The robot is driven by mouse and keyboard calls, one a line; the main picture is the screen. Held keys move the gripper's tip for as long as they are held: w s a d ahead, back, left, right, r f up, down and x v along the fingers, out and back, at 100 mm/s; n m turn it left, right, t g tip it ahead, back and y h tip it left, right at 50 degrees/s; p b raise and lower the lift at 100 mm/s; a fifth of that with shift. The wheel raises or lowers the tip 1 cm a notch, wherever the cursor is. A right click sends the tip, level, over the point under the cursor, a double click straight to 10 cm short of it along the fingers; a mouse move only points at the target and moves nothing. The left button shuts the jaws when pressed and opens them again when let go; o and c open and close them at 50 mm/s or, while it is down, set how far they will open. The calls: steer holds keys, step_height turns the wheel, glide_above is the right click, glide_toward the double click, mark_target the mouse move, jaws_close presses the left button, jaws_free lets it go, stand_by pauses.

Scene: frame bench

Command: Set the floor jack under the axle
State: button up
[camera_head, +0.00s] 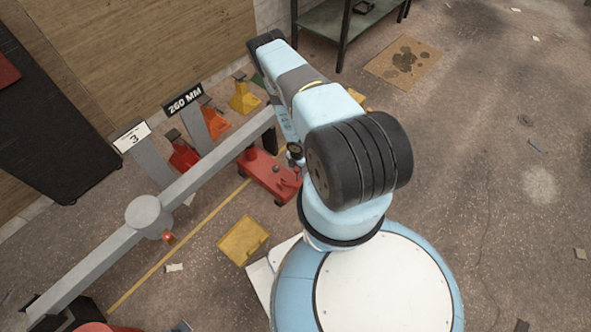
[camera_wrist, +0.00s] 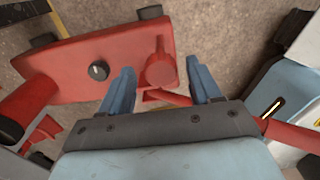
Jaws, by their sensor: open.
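The red floor jack (camera_head: 268,178) stands on the floor beside the grey axle (camera_head: 200,170), near the axle's upper right end. My arm hides part of the jack in the head view. In the wrist view the jack's red body (camera_wrist: 100,65) carries a dark round knob. My gripper (camera_wrist: 160,65) is open, its two blue fingers on either side of a red upright part of the jack (camera_wrist: 160,70). I cannot tell whether the fingers touch it.
Red, orange and yellow stands (camera_head: 243,98) line the axle's far side, near a "260 MM" sign (camera_head: 184,98). A green bench (camera_head: 330,25) stands at the back. The right floor is mostly clear.

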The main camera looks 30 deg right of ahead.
step_height(320, 180, up, 14)
steer(key=shift+f, duration=0.2)
stand_by(0.4)
steer(key=shift+w, duration=0.1)
stand_by(0.4)
